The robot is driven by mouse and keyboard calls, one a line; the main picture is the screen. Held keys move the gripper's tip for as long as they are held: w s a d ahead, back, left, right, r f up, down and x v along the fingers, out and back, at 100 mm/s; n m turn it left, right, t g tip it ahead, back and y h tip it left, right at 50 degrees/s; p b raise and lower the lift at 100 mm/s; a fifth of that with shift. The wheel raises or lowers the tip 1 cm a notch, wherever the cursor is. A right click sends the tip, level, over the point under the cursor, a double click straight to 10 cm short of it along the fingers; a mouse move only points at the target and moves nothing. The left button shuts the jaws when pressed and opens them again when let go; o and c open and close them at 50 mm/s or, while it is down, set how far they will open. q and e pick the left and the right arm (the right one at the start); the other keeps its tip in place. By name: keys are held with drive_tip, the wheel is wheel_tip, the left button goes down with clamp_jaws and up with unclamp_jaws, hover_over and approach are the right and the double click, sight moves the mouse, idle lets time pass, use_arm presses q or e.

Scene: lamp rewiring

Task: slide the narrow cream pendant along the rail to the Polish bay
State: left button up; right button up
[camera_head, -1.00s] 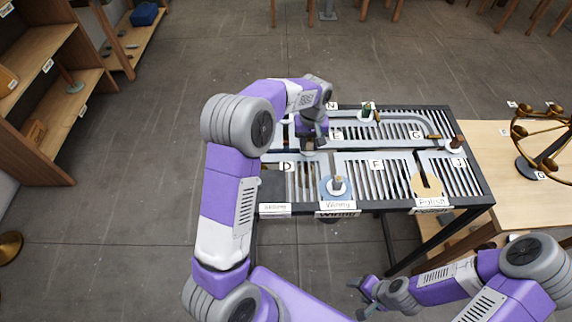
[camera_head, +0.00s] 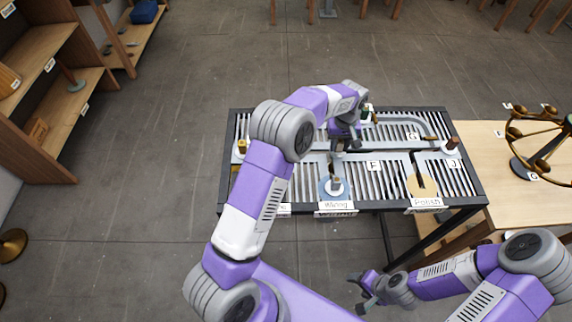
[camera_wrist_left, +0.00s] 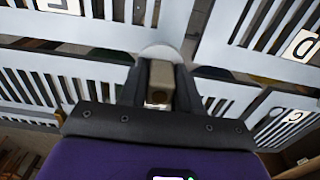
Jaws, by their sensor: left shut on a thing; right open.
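My left gripper (camera_head: 338,153) is over the middle of the slotted rail table (camera_head: 232,185). In the left wrist view it is shut on a tan upright block (camera_wrist_left: 160,84) with a pale round disc (camera_wrist_left: 160,52) at it. I take this to be the narrow cream pendant; its shade is hidden. The Polish bay (camera_head: 422,186) is a tan round patch with a slot at the table's front right, behind the Polish sign (camera_head: 427,203). It lies to the right of and nearer than the held piece. My right gripper (camera_head: 359,293) is open and empty, in front of the table.
A knob on a blue disc (camera_head: 327,192) stands at the Wiring bay, close in front of my left gripper. Other knobs stand at the left (camera_head: 241,149), back (camera_head: 367,113) and right (camera_head: 451,147). A brass chandelier (camera_head: 540,150) is on the wooden table at right.

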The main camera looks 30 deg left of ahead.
use_arm(q)
drive_tip(key=shift+w+d+p, duration=0.35)
drive_tip(key=shift+w+d, duration=0.05)
drive_tip(key=shift+d, duration=0.35)
drive_tip(key=shift+w+d+p, duration=0.3)
drive_tip(key=shift+w+d, duration=0.15)
drive_tip(key=shift+d, duration=0.25)
drive_tip(key=shift+w+d+p, duration=0.35)
drive_tip(key=shift+w+d, duration=0.05)
drive_tip(key=shift+d, duration=0.35)
use_arm(e)
drive_tip(key=shift+r, duration=1.1)
